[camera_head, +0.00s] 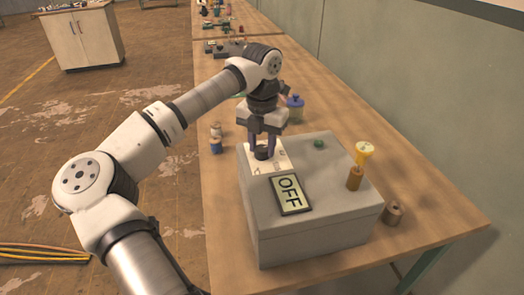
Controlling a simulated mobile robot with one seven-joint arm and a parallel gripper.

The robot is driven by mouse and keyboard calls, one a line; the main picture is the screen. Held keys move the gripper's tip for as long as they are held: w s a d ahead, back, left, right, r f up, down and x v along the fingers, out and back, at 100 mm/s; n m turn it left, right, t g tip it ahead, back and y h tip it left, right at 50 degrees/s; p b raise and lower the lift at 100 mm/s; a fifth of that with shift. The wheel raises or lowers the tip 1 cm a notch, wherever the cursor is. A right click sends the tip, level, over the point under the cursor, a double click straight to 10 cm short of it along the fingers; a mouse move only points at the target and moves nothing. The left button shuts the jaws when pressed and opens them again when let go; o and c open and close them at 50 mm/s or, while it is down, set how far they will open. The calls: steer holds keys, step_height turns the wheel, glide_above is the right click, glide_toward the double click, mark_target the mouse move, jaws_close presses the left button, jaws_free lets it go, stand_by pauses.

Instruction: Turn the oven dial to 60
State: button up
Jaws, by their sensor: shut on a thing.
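The oven is a grey box (315,235) on the wooden bench. A white dial plate (282,160) lies on its top at the back left, with a dark dial knob (262,153) on it. My gripper (263,147) points down over the plate and is shut on the dial. The dial's pointer and most of the scale are hidden or too small to read. A display (290,194) on the oven top reads OFF.
A green button (319,144) and a brown post with a yellow top (361,155) are on the oven's right side. A brown spool (393,213) stands right of the oven. Small spools (216,145) stand to its left, and a blue-purple bottle (295,107) behind. The bench's right end is clear.

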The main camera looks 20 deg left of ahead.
mark_target(262, 148)
steer(key=shift+m+b, duration=0.7)
steer(key=shift+m, duration=1.4)
steer(key=o, duration=1)
steer(key=shift+r, duration=0.1)
step_height(262, 148, up, 14)
steer(key=shift+f+b, duration=0.15)
steer(key=shift+b, duration=0.75)
